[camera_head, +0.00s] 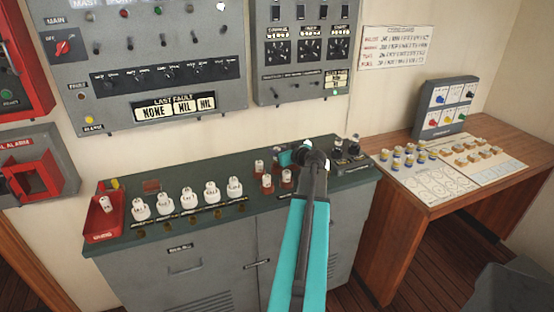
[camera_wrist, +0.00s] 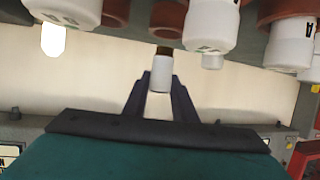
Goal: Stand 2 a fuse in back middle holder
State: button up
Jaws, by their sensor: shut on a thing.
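My gripper (camera_wrist: 160,84) is shut on a white fuse (camera_wrist: 160,76) with a brownish end cap, in the middle of the wrist view. The cap points toward a red-brown holder (camera_wrist: 168,18); whether they touch, I cannot tell. In the head view my gripper (camera_head: 279,157) is over the cabinet's back edge, partly behind my arm, and the held fuse is not clear there. Red-brown holders with white fuses stand just left of and in front of it, one fuse at the back left (camera_head: 259,166) and others nearer (camera_head: 266,180). The holder under my gripper is mostly hidden.
Several large white ribbed fuses (camera_head: 189,197) stand in a row on the dark green cabinet top (camera_head: 160,230). A red tray (camera_head: 103,222) with a white fuse is at its left end. Black knobs (camera_head: 345,148) stand at the right. A wall panel (camera_head: 160,70) rises behind.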

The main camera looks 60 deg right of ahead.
jog(key=shift+a, duration=0.1)
jog(key=shift+f+p, duration=0.65)
jog(key=shift+f, duration=1.25)
jog(key=shift+f+b, duration=0.35)
jog(key=shift+b, duration=0.45)
jog(key=o, duration=1)
jog(key=shift+r+p, duration=0.3)
jog(key=shift+p, duration=0.25)
jog(key=shift+r, duration=0.15)
jog(key=shift+b+v, duration=1.75)
jog(key=shift+v, duration=4.25)
